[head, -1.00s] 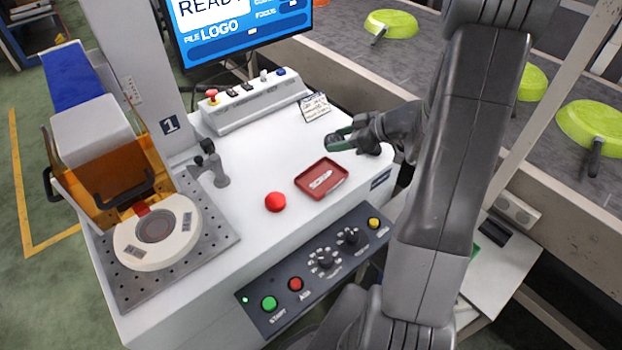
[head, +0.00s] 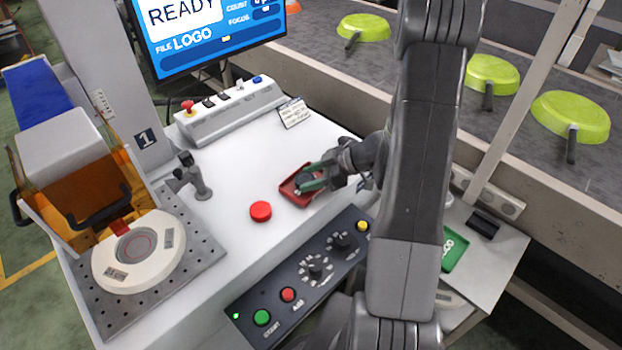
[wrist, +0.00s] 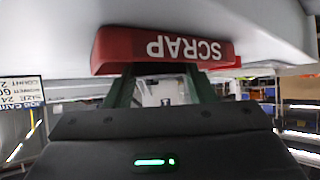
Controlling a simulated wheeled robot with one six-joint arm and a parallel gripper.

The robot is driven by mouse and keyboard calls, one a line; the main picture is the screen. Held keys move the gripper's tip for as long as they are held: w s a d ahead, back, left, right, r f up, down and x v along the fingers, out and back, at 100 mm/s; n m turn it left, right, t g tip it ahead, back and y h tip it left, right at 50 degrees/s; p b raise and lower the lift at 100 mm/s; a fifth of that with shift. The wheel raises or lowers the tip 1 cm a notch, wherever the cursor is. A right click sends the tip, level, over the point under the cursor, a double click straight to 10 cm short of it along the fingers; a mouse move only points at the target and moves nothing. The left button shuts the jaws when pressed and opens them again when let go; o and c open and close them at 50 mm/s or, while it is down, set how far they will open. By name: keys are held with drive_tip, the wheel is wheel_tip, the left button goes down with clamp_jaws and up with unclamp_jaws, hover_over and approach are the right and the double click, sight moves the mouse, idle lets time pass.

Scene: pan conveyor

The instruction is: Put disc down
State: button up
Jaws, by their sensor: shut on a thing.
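My gripper (head: 314,180) has its green fingers low over the small red tray (head: 289,197), which has SCRAP on its side in the wrist view (wrist: 165,50). The fingers are shut on a small dark grey disc (head: 304,181), which sits within the tray's outline. Whether the disc touches the tray floor cannot be told. In the wrist view the green fingers (wrist: 160,90) reach up behind the tray's wall, and the disc is hidden there.
A red button (head: 260,211) is left of the tray. A control panel (head: 300,275) lies in front. A round white fixture (head: 168,265) sits on a perforated plate. A switch box (head: 235,112) and monitor (head: 205,35) stand behind. Green pans (head: 570,115) lie on the conveyor.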

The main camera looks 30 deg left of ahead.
drive_tip(key=shift+f, duration=0.2)
drive_tip(key=o, duration=1)
drive_tip(key=shift+o, duration=0.2)
drive_tip(key=shift+r, duration=0.2)
drive_tip(key=shift+w+d+r, duration=0.15)
drive_tip(key=shift+d+r, duration=0.05)
drive_tip(key=shift+d, duration=0.05)
drive_tip(key=p+v, duration=0.1)
drive_tip(key=v, duration=1)
drive_tip(key=shift+p, duration=0.35)
drive_tip(key=shift+d+r, duration=0.1)
